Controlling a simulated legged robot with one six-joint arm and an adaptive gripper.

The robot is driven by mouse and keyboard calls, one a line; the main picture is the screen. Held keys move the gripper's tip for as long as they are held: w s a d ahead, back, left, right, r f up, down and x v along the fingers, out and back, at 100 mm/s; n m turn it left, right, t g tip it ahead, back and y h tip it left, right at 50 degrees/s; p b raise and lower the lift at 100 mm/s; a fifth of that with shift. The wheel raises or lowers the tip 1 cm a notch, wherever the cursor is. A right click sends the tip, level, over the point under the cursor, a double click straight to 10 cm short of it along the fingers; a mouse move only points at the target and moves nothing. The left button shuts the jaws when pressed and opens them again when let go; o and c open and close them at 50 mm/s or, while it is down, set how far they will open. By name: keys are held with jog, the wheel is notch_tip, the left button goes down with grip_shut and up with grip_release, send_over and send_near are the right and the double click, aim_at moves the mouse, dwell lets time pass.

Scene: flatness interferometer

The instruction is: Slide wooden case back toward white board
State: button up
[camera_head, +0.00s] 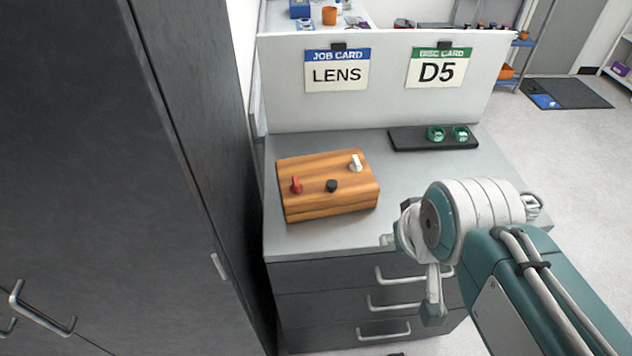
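The wooden case (335,203) sits on the grey top of a drawer cabinet, towards the left and front, slightly turned. Its top carries a red knob (296,184), a black knob (332,186) and a white lever (356,162). The white board (385,110) stands upright along the back of the top. A strip of bare surface lies between the case and the board. My gripper (432,290) is to the right of the case and nearer the camera, apart from it. Its fingers are partly hidden by my wrist, and their opening is unclear.
A black tray (405,140) with green rings (436,133) lies at the back right of the top. Two cards, "LENS" (337,74) and "D5" (437,71), hang on the board. A tall dark cabinet (110,150) stands close on the left. Drawer handles (383,330) protrude in front.

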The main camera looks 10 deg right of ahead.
jog(key=shift+w, duration=0.15)
grip_shut()
jog(key=w+a+f+g, duration=0.2)
jog(key=w+a+g, duration=0.1)
jog(key=w, duration=0.4)
jog(key=w+a+f+g, duration=0.2)
jog(key=w+a+g, duration=0.1)
jog(key=w, duration=0.5)
jog(key=shift+m, duration=0.3)
jog(key=f, duration=0.9)
jog(key=shift+s+a+f, duration=0.15)
jog(key=shift+s+f, duration=0.1)
jog(key=shift+f, duration=0.15)
jog(key=w, duration=0.3)
jog(key=shift+f, duration=0.35)
jog(key=shift+w, duration=0.55)
